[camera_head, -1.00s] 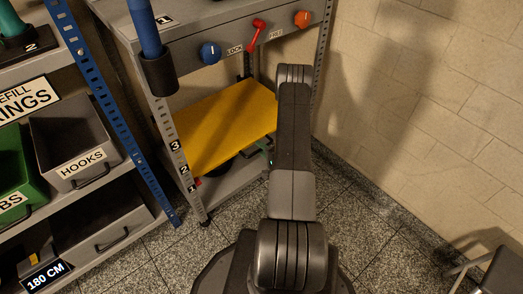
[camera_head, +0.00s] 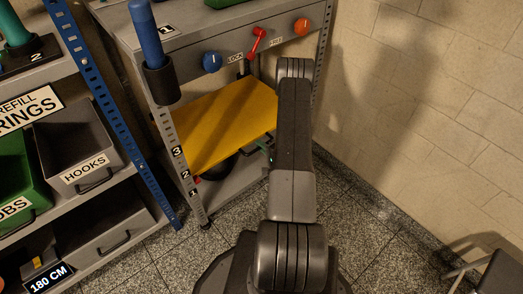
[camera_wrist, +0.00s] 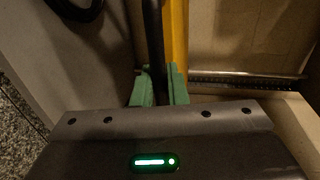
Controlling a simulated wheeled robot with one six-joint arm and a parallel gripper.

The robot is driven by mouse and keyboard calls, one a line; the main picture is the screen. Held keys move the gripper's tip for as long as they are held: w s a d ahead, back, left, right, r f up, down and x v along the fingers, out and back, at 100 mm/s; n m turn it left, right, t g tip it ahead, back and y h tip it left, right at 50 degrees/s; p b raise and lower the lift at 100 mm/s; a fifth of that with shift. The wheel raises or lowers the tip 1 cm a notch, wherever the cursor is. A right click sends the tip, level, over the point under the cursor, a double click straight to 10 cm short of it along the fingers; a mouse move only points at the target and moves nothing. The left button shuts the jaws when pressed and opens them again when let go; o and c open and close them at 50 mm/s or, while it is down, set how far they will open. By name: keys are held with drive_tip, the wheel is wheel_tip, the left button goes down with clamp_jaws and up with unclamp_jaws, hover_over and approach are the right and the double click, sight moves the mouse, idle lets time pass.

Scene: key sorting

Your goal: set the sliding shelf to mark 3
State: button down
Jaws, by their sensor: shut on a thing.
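The yellow sliding shelf (camera_head: 225,120) sits in the lower part of the grey rack. Its near left corner is beside the post with marks 3 (camera_head: 177,151), 2 (camera_head: 186,174) and 1 (camera_head: 193,193). In the picture that corner is close to mark 2; its exact level is hard to read. In the head view my arm hides most of the gripper. The red lever (camera_head: 257,40) between LOCK and FREE tilts up and right.
A blue knob (camera_head: 212,62) and an orange knob (camera_head: 301,27) are on the rack's front. A shelf unit with bins, including HOOKS (camera_head: 80,150), stands left. A tiled wall (camera_head: 420,100) is right. A grey stool (camera_head: 500,270) is at lower right.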

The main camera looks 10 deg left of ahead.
wheel_tip(320, 180, up, 20)
drive_tip(key=p, duration=0.8)
drive_tip(key=shift+r, duration=0.15)
drive_tip(key=shift+w+r, duration=0.1)
drive_tip(key=shift+w, duration=0.05)
drive_tip(key=c, duration=1.5)
unclamp_jaws()
drive_tip(key=shift+c, duration=0.2)
drive_tip(key=p+v, duration=0.1)
drive_tip(key=v, duration=1.3)
drive_tip(key=shift+a+f, duration=0.1)
drive_tip(key=shift+f, duration=0.1)
